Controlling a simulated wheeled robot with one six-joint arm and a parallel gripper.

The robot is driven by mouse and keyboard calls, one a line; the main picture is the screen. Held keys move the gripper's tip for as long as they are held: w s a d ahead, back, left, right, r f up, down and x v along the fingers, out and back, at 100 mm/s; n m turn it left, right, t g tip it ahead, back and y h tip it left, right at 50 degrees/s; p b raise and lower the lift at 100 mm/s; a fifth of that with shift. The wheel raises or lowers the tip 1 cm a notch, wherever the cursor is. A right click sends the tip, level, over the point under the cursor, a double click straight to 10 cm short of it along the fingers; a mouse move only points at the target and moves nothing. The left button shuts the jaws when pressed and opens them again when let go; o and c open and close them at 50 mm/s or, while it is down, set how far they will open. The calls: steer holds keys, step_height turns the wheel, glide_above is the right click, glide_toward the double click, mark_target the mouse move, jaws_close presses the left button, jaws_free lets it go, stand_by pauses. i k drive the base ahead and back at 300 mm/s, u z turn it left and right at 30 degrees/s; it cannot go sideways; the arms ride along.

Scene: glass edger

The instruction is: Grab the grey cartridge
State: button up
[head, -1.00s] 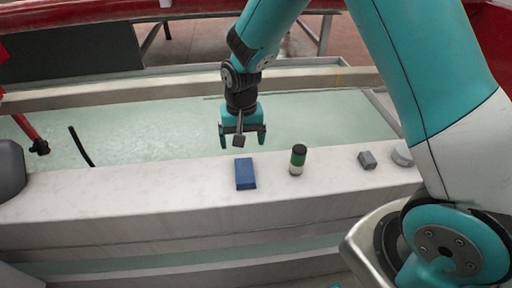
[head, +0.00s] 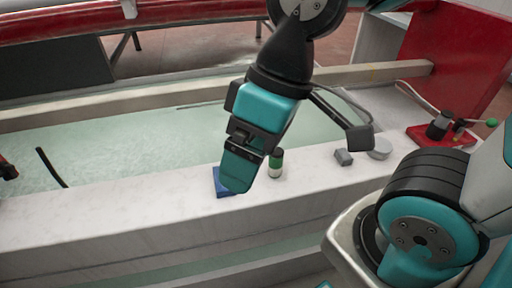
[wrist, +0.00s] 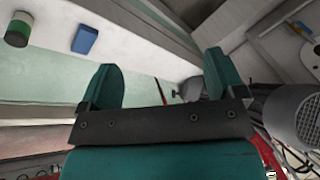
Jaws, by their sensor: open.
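The grey cartridge (head: 343,157), a small grey block, lies on the white ledge in the head view, right of the green and white cylinder. It does not show in the wrist view. My gripper (head: 240,176) is raised in front of the blue block (head: 222,184), well left of the cartridge and apart from it. In the head view it is seen from the side and hides part of the blue block. In the wrist view my gripper (wrist: 161,78) has its two teal fingers spread with nothing between them.
A round grey disc (head: 379,149) sits just right of the cartridge. A red base with a dark knob (head: 438,125) is farther right.

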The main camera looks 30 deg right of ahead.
mark_target(443, 121)
steer(key=z, duration=3.6)
steer(key=i, duration=1.3)
steer(key=u, duration=3.45)
